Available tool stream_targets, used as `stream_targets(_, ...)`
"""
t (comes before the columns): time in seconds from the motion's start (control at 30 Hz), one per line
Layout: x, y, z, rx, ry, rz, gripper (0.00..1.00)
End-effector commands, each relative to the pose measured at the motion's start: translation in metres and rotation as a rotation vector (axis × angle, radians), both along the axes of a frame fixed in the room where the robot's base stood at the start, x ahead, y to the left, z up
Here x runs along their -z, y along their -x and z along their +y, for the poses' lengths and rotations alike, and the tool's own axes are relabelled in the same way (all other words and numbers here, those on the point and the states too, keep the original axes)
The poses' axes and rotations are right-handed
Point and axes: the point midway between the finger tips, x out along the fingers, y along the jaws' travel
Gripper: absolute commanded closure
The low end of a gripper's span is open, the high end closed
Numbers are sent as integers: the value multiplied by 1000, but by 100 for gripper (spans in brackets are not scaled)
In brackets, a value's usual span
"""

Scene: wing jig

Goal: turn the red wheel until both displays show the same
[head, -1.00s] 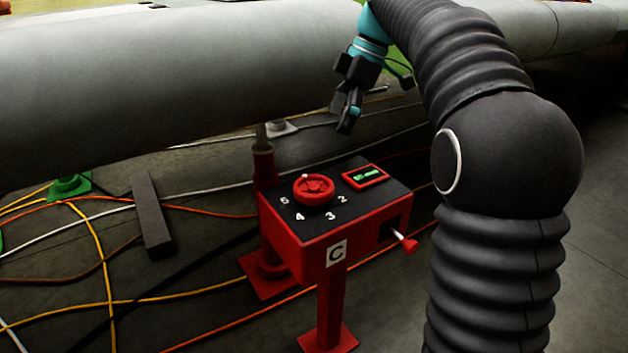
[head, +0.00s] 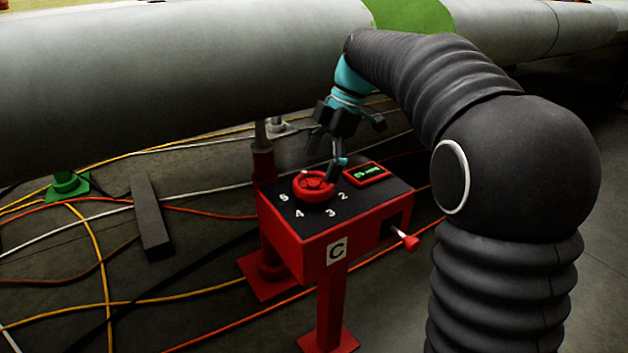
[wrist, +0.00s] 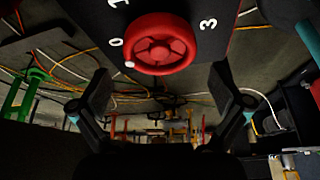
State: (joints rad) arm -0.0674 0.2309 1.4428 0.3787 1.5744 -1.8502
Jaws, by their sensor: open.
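The red wheel (head: 312,188) lies on the dark top of the red control box (head: 310,250), ringed by white numbers. A small green-lit display (head: 366,173) sits to its right, its text too small to read surely. I can make out only one display. My gripper (head: 325,152) is open just above and behind the wheel, with one finger close to its right rim; contact cannot be told. In the wrist view the wheel (wrist: 161,45) is ahead of the spread, empty fingers (wrist: 160,92), with a white mark on its rim near the number 0.
A red crank handle (head: 405,240) sticks out from the box's right side. The big grey cylinder (head: 180,80) runs close behind my gripper. Cables (head: 100,250) and a dark beam (head: 150,215) lie on the floor at left.

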Motion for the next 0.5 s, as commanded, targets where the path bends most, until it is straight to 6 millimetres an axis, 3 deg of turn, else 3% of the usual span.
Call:
stream_targets(0.2,24,3,10,0,-1,1,0)
stream_targets(0.5,31,4,12,0,0,-1,0)
